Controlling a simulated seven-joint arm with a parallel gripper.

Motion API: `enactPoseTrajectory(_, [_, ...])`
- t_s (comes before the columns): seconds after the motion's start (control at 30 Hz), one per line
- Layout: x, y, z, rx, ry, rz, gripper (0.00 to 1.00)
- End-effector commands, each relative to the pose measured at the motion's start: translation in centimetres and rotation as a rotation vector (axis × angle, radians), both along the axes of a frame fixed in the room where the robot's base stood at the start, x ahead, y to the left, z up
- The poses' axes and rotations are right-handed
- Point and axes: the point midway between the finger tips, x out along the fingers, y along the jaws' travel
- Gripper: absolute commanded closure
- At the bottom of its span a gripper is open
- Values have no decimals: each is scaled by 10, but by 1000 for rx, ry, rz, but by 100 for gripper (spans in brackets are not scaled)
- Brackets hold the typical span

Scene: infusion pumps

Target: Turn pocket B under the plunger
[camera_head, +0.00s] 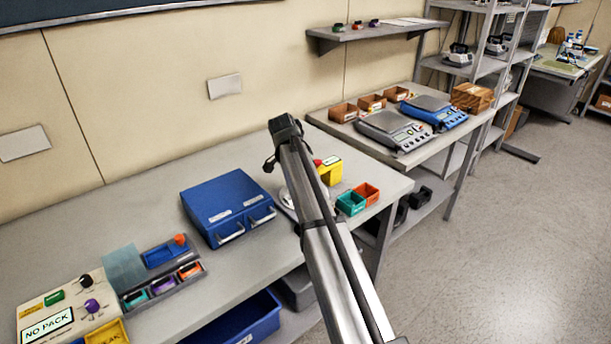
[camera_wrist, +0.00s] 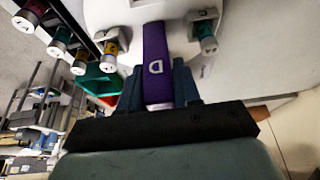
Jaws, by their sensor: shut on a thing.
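In the wrist view, my gripper (camera_wrist: 156,88) is shut on a purple tab marked D (camera_wrist: 154,50), with one finger on each side. The tab stands over a white disc (camera_wrist: 130,14). Several small capped cylinders with coloured bands show around it, one green-banded on the right (camera_wrist: 207,40) and one orange-banded on the left (camera_wrist: 80,60). I cannot make out a letter B. In the head view, my arm hides my gripper and most of the disc; a white edge (camera_head: 287,200) shows.
Teal (camera_head: 350,204) and orange (camera_head: 367,193) bins stand right of my arm. A blue case (camera_head: 226,203) stands to its left. A NO PACK panel (camera_head: 48,325) and a tray of coloured pieces (camera_head: 162,285) are at lower left. Bare bench lies around the case.

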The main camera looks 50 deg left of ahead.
Motion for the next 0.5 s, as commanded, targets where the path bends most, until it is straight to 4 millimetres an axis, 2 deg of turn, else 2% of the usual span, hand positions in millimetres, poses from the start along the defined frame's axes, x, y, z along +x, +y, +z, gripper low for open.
enactPoseTrajectory(0.33, [1,1,0,1,-1,-1,100])
enactPoseTrajectory(0.37, [1,1,0,1,-1,-1,65])
enactPoseTrajectory(0.4, [0,1,1,1,-1,-1,62])
enactPoseTrajectory(0.5, [0,0,0,0,-1,-1,62])
